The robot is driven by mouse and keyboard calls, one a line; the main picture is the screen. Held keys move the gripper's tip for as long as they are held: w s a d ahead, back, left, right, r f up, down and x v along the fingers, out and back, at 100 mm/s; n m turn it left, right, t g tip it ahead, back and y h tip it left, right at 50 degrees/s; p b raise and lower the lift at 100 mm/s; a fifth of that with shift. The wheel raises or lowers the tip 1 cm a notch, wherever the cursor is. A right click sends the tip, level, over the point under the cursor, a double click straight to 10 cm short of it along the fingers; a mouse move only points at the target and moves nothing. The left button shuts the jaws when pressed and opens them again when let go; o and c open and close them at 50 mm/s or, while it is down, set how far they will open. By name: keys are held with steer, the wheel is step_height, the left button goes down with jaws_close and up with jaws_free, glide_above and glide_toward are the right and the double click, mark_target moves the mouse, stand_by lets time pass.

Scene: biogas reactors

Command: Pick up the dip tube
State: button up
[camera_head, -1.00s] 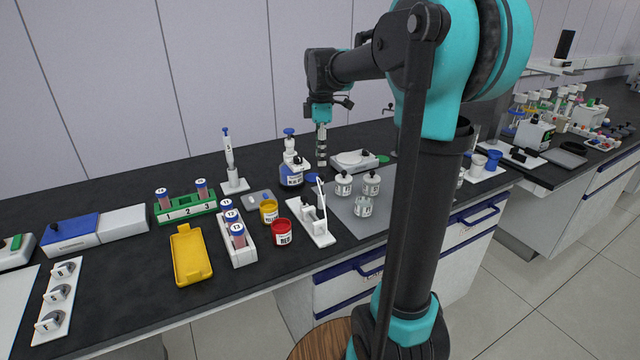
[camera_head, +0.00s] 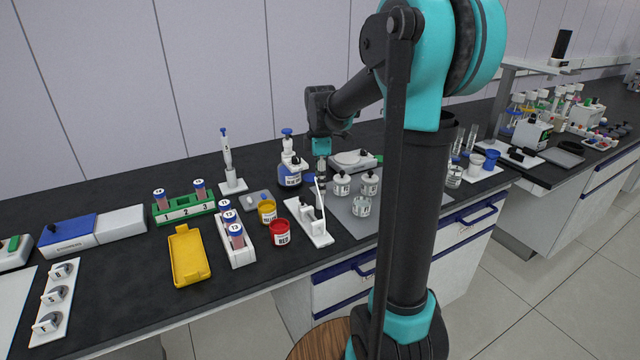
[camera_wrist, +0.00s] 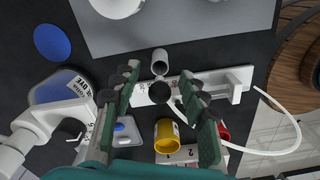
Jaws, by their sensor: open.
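A white stand (camera_head: 309,221) on the bench holds upright pieces with dark tops and a thin bent white tube (camera_head: 318,190), which looks like the dip tube. In the wrist view the stand (camera_wrist: 232,76) lies under my gripper, and the thin white tube (camera_wrist: 290,150) curves out to the right past its end. My gripper (camera_wrist: 160,95) is open and empty, pointing down. A round black top (camera_wrist: 160,92) shows between its fingers. In the head view my gripper (camera_head: 321,178) is just behind the stand, its fingertips partly hidden.
A blue dye bottle (camera_head: 290,175) stands close left of my gripper. A grey mat (camera_head: 385,215) with several white-capped jars is to the right. Yellow (camera_head: 267,211) and red (camera_head: 280,233) cups stand left of the stand.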

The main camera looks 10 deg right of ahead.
steer(key=shift+c, duration=0.4)
jaws_close()
steer(key=shift+r, duration=0.15)
